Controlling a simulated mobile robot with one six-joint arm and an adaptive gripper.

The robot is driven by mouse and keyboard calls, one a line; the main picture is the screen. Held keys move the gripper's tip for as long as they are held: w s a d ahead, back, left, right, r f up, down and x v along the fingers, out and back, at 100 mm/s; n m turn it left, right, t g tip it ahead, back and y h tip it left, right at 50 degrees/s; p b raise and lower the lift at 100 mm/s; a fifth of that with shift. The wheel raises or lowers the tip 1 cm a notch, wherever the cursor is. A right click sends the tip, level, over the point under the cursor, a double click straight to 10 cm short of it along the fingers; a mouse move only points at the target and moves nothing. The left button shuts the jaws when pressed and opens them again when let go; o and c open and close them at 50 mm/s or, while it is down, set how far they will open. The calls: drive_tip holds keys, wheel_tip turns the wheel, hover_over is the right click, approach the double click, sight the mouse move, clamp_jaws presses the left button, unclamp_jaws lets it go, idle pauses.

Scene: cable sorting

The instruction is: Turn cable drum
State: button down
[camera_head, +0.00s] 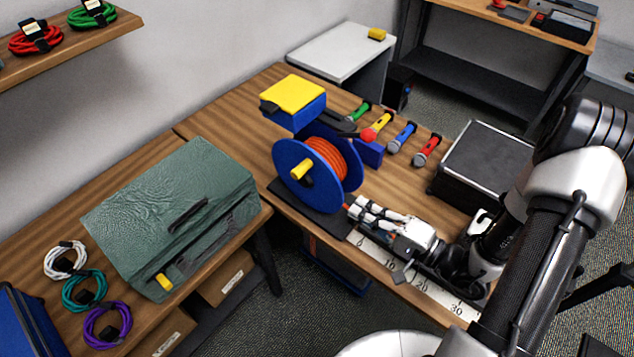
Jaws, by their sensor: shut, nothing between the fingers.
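The cable drum (292,186) has blue flanges and stands upright on a dark base plate (331,222) on the wooden table. Orange cable (328,157) is wound on its core. A yellow crank knob (301,170) sticks out from the near flange, close to the drum's middle. My gripper (353,205) is shut and empty. Its fingertips lie just right of the drum's lower right edge, pointing left at it. I cannot tell whether they touch the flange. My arm comes in from the right.
A blue box with a yellow top (294,93) stands behind the drum. Several coloured microphones (404,137) lie on the table. A black case (484,163) is at right, a green case (172,215) at left. A printed ruler strip (425,283) runs along the front edge beneath my gripper.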

sight(307, 170)
drive_tip(key=w+b+x, duration=0.1)
drive_tip(key=x, duration=1.2)
drive_tip(key=shift+m+t, duration=0.3)
drive_tip(key=shift+w+r, duration=0.15)
drive_tip(key=shift+w+a+r+h, duration=0.25)
drive_tip(key=shift+a+r+h, duration=0.05)
drive_tip(key=shift+h, duration=0.1)
drive_tip(key=shift+w+a+f, duration=0.1)
drive_tip(key=shift+a, duration=0.1)
drive_tip(key=shift+d, duration=0.1)
